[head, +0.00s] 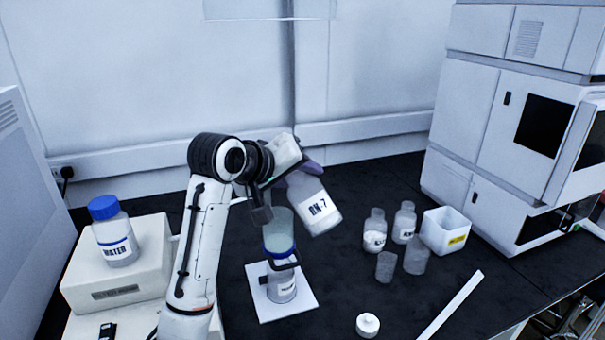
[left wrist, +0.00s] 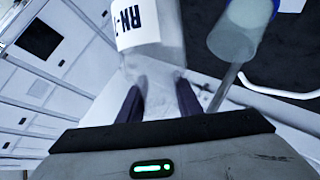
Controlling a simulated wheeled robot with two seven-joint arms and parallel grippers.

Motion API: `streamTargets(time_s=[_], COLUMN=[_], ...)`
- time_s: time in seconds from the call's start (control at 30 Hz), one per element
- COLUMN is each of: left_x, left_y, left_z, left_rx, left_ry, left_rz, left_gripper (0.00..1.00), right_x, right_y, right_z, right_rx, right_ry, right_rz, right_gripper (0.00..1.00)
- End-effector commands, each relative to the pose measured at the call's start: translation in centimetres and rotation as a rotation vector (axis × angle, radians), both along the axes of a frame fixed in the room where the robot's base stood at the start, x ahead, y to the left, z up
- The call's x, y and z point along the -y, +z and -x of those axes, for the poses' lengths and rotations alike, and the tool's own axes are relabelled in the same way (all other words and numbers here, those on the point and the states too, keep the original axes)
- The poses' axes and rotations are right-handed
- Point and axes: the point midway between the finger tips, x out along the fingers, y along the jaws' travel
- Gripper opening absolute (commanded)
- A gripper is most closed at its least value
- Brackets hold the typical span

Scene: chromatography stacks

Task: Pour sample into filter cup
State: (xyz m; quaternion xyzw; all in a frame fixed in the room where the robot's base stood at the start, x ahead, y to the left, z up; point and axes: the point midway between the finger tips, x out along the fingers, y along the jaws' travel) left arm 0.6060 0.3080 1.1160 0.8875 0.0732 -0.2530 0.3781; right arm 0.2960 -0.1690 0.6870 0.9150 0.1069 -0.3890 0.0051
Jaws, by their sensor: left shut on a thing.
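A clear bottle labelled RN-7 (head: 317,208) is in my left gripper (head: 291,172). The fingers are shut around its neck, which also shows in the left wrist view (left wrist: 160,82). The bottle hangs off the bench, tilted, its base toward the lower right; its mouth is hidden. The clear filter cup (head: 278,226) stands upright just left of the bottle, with a blue ring (head: 281,250) below it. It looks pale green inside and also shows in the left wrist view (left wrist: 238,38). Under it a labelled flask (head: 282,288) stands on a white plate (head: 302,304). My right gripper is not in view.
A blue-capped WATER bottle (head: 117,243) stands on a white unit (head: 150,254) at left. Small bottles (head: 375,228) (head: 404,224), beakers (head: 386,266) (head: 416,258) and a white bin (head: 446,220) stand at right. A white cap (head: 368,324) lies in front.

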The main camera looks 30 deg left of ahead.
Motion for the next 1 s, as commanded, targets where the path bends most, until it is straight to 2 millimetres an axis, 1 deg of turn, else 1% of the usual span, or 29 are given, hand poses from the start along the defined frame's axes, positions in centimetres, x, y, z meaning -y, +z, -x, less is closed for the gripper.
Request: streamTargets(time_s=[0.2, 0.53, 0.8, 1.0], left_x=[0.0, 0.1, 0.1, 0.1], left_y=[-0.6, -0.6, -1.3, -1.3], left_z=[0.0, 0.0, 0.0, 0.0], left_rx=[-0.013, -0.014, -0.031, -0.032], left_ry=[0.0, 0.0, -0.001, 0.0], left_rz=[0.082, 0.086, 0.177, 0.182], left_gripper=[0.0, 0.0, 0.0, 0.0], right_x=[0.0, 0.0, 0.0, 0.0], right_y=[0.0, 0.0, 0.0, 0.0], right_z=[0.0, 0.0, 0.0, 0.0], right_rx=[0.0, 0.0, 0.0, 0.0], right_ry=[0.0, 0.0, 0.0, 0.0], right_rz=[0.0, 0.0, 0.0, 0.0], right_gripper=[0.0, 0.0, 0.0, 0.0])
